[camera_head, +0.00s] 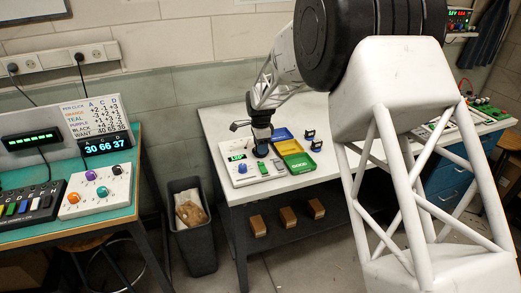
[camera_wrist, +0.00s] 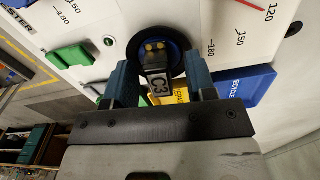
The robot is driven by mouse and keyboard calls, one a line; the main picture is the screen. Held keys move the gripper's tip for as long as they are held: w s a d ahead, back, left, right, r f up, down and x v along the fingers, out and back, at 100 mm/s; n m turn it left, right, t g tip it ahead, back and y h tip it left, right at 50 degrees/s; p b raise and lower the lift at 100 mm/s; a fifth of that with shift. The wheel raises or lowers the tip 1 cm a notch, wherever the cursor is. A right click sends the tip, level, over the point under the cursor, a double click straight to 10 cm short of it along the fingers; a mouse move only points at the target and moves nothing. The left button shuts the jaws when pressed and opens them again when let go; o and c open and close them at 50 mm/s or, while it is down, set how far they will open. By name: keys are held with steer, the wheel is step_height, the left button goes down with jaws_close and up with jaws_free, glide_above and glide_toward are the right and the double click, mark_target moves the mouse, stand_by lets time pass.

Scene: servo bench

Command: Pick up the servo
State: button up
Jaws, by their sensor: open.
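A servo marked C3 (camera_wrist: 157,86) sits at a round black ring on a white tester panel in the wrist view. My gripper (camera_wrist: 160,82) is open, with one blue finger on each side of this servo. I cannot tell whether the fingers touch it. In the head view my gripper (camera_head: 261,151) is low over the white tester (camera_head: 241,178), and the servo there is hidden or too small to make out. Two dark servo-like blocks (camera_head: 309,134) (camera_head: 316,145) stand on the bench right of the bins.
Blue (camera_head: 283,134), yellow (camera_head: 289,147) and green (camera_head: 300,163) bins stand right of the tester; the blue bin (camera_wrist: 247,86) is close to my gripper in the wrist view. A green block (camera_wrist: 72,57) sits on the panel. A left table (camera_head: 120,212) holds a control box.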

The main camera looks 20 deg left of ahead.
stand_by(0.5)
jaws_close()
steer(key=shift+r, duration=0.1)
steer(key=shift+r, duration=0.7)
step_height(320, 180, up, 2)
steer(key=shift+r, duration=0.1)
steer(key=s+d+r, duration=0.1)
steer(key=s+d, duration=0.8)
steer(key=s, duration=0.3)
steer(key=shift+s+d+r, duration=0.15)
steer(key=shift+s+d, duration=0.2)
steer(key=shift+s, duration=0.05)
steer(key=shift+w, duration=0.1)
